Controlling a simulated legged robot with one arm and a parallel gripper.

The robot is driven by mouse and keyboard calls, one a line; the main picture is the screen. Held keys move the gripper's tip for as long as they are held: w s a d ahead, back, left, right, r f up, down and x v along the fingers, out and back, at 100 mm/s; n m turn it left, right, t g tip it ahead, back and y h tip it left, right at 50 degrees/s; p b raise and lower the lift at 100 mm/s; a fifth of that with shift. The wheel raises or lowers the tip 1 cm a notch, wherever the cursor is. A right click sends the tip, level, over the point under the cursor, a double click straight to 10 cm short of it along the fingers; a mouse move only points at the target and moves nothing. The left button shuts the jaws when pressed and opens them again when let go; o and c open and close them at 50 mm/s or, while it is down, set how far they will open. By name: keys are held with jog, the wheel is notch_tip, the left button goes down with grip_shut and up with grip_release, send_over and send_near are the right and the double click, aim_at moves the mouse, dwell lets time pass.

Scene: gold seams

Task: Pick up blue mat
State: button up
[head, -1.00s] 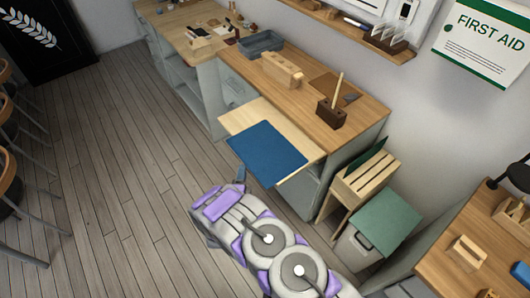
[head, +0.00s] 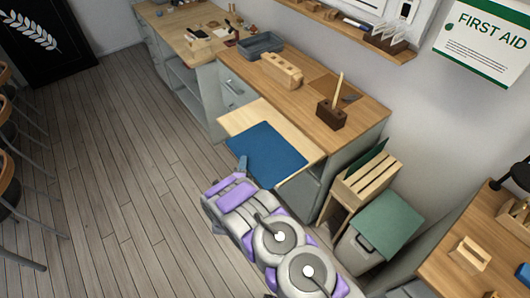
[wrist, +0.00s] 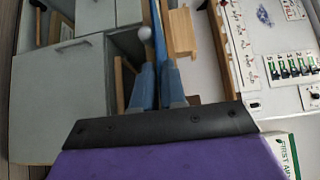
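The blue mat (head: 268,153) lies flat on a pale wooden board (head: 258,112) beside the cabinet, its near part reaching the board's front edge. My gripper (head: 243,165) is at the mat's near left corner in the head view, overlapping its edge in the picture. In the wrist view my gripper's two blue-grey fingers (wrist: 157,75) are a little apart. A thin blue strip, which looks like the mat seen edge-on (wrist: 158,30), runs up from between them. Exact contact with the mat cannot be told.
The wooden worktop (head: 300,95) behind holds a grey tray (head: 260,45), a wooden block (head: 282,70) and a dark holder (head: 331,114). A slatted wooden rack (head: 365,185) and a green-topped bin (head: 388,222) stand to the right.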

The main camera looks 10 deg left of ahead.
grip_shut()
